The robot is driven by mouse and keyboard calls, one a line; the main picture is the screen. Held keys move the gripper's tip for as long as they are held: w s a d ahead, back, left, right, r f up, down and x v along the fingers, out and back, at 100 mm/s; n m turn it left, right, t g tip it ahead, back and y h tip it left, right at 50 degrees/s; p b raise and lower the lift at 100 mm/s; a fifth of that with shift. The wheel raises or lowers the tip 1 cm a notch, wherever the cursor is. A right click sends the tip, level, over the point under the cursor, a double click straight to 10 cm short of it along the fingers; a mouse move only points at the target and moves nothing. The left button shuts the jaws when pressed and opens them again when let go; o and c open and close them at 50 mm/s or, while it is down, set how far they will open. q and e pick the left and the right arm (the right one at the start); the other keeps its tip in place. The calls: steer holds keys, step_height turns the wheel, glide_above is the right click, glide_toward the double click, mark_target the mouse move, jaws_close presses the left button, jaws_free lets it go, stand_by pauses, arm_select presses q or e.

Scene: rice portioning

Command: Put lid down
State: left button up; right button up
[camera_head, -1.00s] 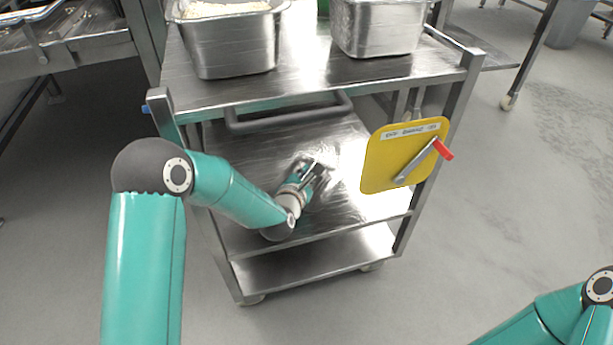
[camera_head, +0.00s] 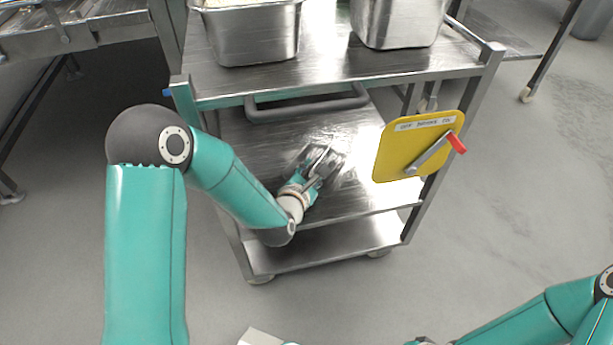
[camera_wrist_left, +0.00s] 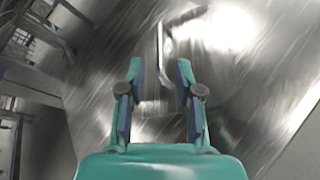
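My left gripper (camera_head: 322,163) reaches down into the cart, over the shiny middle shelf (camera_head: 350,195). In the left wrist view its two fingers (camera_wrist_left: 160,72) are apart. A thin bent metal handle (camera_wrist_left: 162,48) shows between and beyond the fingertips, with a gap on both sides. The handle seems to belong to a steel lid lying on the shelf, but the lid's outline blends with the reflections and blur. I cannot tell its edges. Only part of my right arm shows at the lower right of the head view; its fingers are out of frame.
Two steel containers (camera_head: 253,38) (camera_head: 392,22) stand on the cart's top shelf (camera_head: 330,66). A grey bar handle (camera_head: 310,108) crosses above the middle shelf. A yellow panel with a red-tipped lever (camera_head: 400,150) hangs at the cart's right. A white corner (camera_head: 260,338) shows at the bottom edge.

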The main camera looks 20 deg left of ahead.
arm_select(q)
steer(key=p+v, duration=0.1)
steer(key=v, duration=0.4)
steer(key=shift+s, duration=0.1)
stand_by(0.3)
